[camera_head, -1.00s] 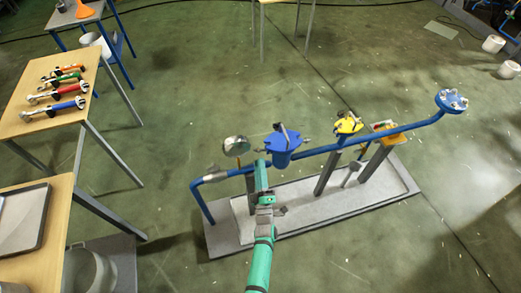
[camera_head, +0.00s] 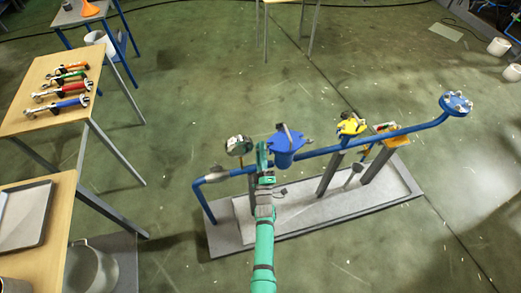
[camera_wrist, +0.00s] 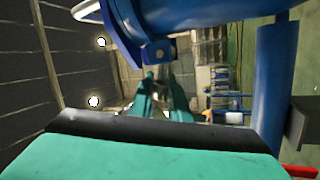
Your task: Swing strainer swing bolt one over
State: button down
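The blue strainer (camera_head: 285,150) with its blue lid sits on the blue pipe, and a grey bolt or handle stands up from its top. My gripper (camera_head: 262,152) is at the strainer's left side, close to its rim. In the wrist view the blue strainer body (camera_wrist: 195,15) fills the top, with a blue lug and its pin (camera_wrist: 160,52) just above my fingers. The teal fingers of my gripper (camera_wrist: 163,90) look apart, below the lug. Swing bolt one is not clearly visible; whether anything lies between the fingertips is unclear.
A round gauge (camera_head: 239,145) stands just left of my gripper. A yellow-topped fitting (camera_head: 352,125) and a blue flange (camera_head: 456,103) are farther right along the pipe. A table with several wrenches (camera_head: 60,70) is at left.

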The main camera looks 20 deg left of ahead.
jog(key=shift+d+r+m+h, duration=0.1)
jog(key=shift+r+m+h, duration=0.1)
jog(key=shift+m, duration=0.35)
jog(key=shift+r+m+h, duration=0.1)
jog(key=shift+m+h, duration=0.1)
jog(key=shift+m, duration=0.35)
jog(key=c, duration=1.9)
grip_release()
jog(key=v, duration=1)
jog(key=shift+s+f, duration=0.2)
jog(key=shift+s, duration=0.1)
jog(key=shift+d, duration=0.15)
jog(key=shift+c, duration=0.4)
